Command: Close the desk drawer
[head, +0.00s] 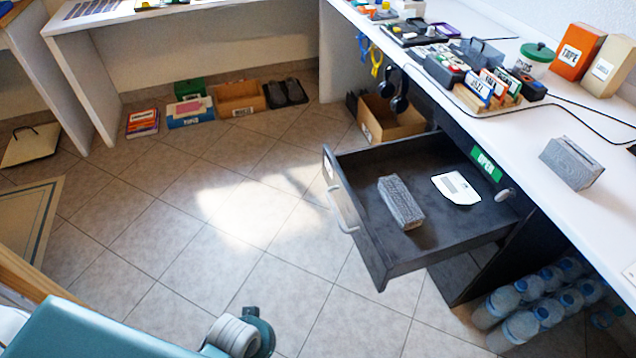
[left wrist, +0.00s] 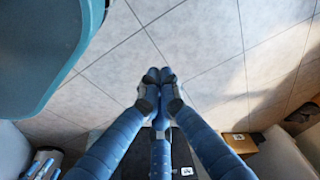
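The dark grey desk drawer (head: 440,233) is pulled out from under the white desk on the right of the head view. Its light handle (head: 341,205) is on the front panel, facing left. A grey textured block (head: 401,202) and a white sheet (head: 456,187) lie inside. Tiled floor shows beyond the tips. My right gripper is in neither view.
The white desk (head: 610,215) carries several items, including a grey block (head: 571,163). A green label reading OPEN (head: 487,164) is beside the drawer. An open cardboard box (head: 390,117) sits behind the drawer. Floor left of the drawer is clear.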

